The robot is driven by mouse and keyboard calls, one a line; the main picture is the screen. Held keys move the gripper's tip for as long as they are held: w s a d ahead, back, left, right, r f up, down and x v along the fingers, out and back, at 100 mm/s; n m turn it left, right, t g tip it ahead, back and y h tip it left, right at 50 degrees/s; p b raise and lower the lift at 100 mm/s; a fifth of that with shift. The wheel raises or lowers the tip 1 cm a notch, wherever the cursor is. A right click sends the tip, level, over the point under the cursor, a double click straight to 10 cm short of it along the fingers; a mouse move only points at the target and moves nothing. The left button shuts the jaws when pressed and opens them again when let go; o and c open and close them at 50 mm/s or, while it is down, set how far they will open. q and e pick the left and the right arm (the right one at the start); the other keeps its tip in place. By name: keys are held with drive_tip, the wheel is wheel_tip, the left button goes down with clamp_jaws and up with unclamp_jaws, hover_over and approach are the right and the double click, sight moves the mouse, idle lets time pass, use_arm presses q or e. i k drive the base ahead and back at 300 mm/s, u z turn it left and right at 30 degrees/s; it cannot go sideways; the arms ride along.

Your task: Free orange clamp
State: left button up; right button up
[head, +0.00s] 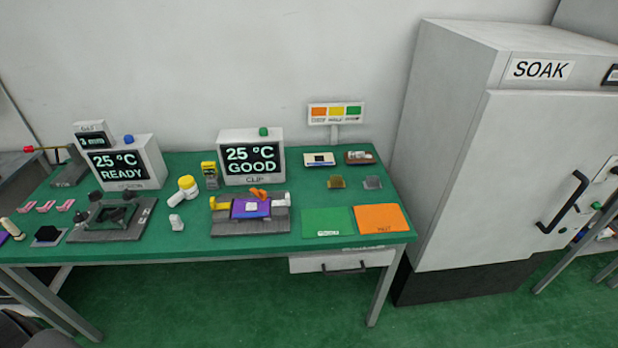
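A small orange clamp (257,193) sits at the back edge of a grey fixture (262,228) on the green table. Under and in front of it lies a purple board (239,212) with a white square part (252,207) on top. A yellow clamp (222,203) stands at the fixture's left side and a pale one (280,200) at its right. The orange clamp looks turned over toward the board, but its exact hold is too small to tell. Neither of my grippers shows in the head view.
Behind the fixture stands a display (252,158) reading 25 °C GOOD. Green (328,221) and orange (380,218) mats lie right. A SOAK cabinet (535,170) stands beyond.

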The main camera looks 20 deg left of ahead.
sight(261, 194)
drive_tip(key=z, duration=0.1)
drive_tip(key=i, duration=0.9)
drive_tip(key=u, duration=0.25)
